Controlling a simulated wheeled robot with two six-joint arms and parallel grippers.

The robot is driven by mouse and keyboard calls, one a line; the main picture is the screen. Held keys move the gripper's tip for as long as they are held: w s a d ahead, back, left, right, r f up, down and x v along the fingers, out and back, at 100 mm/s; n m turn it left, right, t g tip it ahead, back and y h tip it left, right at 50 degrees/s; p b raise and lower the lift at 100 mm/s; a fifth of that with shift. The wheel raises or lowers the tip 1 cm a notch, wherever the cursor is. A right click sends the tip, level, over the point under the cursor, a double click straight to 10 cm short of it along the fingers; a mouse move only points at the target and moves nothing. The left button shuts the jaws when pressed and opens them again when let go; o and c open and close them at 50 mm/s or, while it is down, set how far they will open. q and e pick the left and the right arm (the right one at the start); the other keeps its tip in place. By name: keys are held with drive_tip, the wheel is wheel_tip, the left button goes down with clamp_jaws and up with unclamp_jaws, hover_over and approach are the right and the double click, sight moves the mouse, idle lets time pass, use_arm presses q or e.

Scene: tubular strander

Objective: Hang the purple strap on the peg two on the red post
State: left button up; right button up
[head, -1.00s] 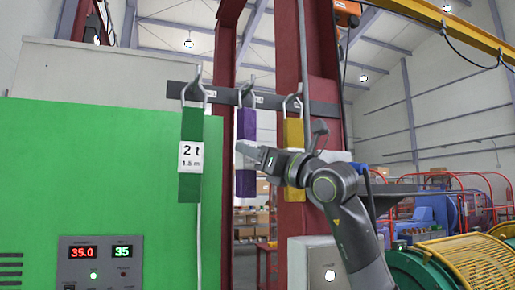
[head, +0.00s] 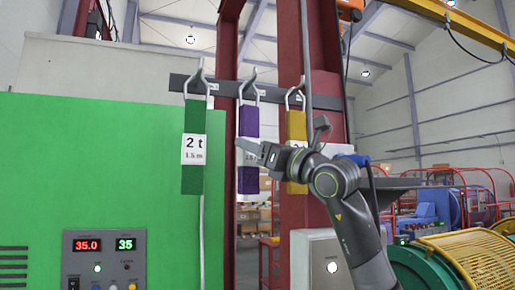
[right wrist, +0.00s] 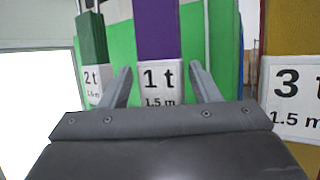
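The purple strap (head: 248,122) hangs by its loop from the middle hook of a dark rail across the red post (head: 293,240). Its white label reads 1 t, 1.5 m in the right wrist view (right wrist: 158,30). My right gripper (head: 243,145) reaches in from the right in front of it. In the right wrist view its two fingers (right wrist: 158,85) are apart, one on each side of the purple strap's label; I see no contact. Which peg is number two is too small to read. My left gripper is not in view.
A green strap (head: 193,115) labelled 2 t hangs left of the purple one, and a yellow strap (head: 296,125) labelled 3 t hangs right, close behind my right arm. A green cabinet (head: 90,170) fills the left. A yellow-caged machine (head: 470,255) stands lower right.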

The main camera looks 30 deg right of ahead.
drive_tip(key=shift+o, duration=1.1)
drive_tip(key=shift+f, duration=0.1)
drive_tip(key=b+v, duration=1)
drive_tip(key=v, duration=0.7)
drive_tip(key=shift+s+b, duration=0.2)
drive_tip(key=shift+b, duration=0.2)
drive_tip(key=shift+w+a+f, duration=0.1)
